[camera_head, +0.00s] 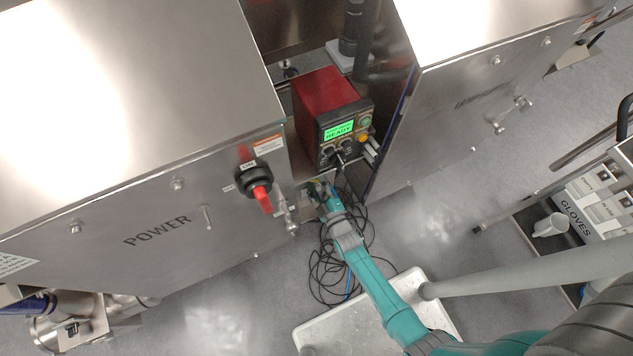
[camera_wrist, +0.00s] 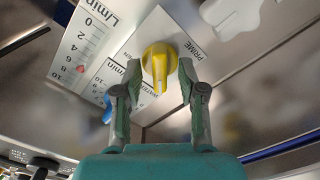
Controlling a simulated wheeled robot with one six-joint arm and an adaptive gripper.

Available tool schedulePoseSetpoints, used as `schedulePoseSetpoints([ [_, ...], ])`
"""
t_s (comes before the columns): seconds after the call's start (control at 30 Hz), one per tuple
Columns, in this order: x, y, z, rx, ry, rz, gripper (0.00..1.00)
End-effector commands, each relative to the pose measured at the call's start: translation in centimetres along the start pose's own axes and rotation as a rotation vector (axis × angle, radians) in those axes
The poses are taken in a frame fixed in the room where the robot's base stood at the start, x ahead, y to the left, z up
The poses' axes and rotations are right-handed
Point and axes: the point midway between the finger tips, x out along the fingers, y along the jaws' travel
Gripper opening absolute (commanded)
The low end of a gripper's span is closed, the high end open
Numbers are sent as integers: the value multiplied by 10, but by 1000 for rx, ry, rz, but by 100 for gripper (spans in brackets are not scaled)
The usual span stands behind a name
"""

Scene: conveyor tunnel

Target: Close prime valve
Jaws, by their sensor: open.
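The prime valve is a yellow knob (camera_wrist: 157,58) on a pale panel in the wrist view, next to the label PRIME (camera_wrist: 193,50). Its narrow handle points down the picture. My gripper (camera_wrist: 160,64) is open, with one finger on each side of the yellow knob. Small gaps seem to show between knob and fingers; I cannot tell whether either touches. In the head view, my gripper (camera_head: 318,188) is low in the gap between two steel cabinets, below a red box. I cannot make out the yellow knob clearly there.
A flow scale (camera_wrist: 82,42) and a blue knob (camera_wrist: 107,108) are beside the valve. The red box (camera_head: 328,100) with a green READY screen stands above my gripper. A red-handled switch (camera_head: 258,190) sticks out from the POWER cabinet (camera_head: 130,200). Black cables (camera_head: 325,270) lie on the floor.

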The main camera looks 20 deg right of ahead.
Motion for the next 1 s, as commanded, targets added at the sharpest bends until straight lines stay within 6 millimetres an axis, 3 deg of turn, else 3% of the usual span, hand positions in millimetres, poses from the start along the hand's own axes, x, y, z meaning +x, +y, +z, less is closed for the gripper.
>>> schedulePoseSetpoints([
  [0.17, -21, -1, 1, 0, -1, -1, 41],
  [0.6, -101, -1, 1, 0, -2, -2, 41],
  [0.8, -116, 0, 0, 0, 0, 0, 41],
  [1.0, -118, 0, 0, 0, 0, 0, 41],
])
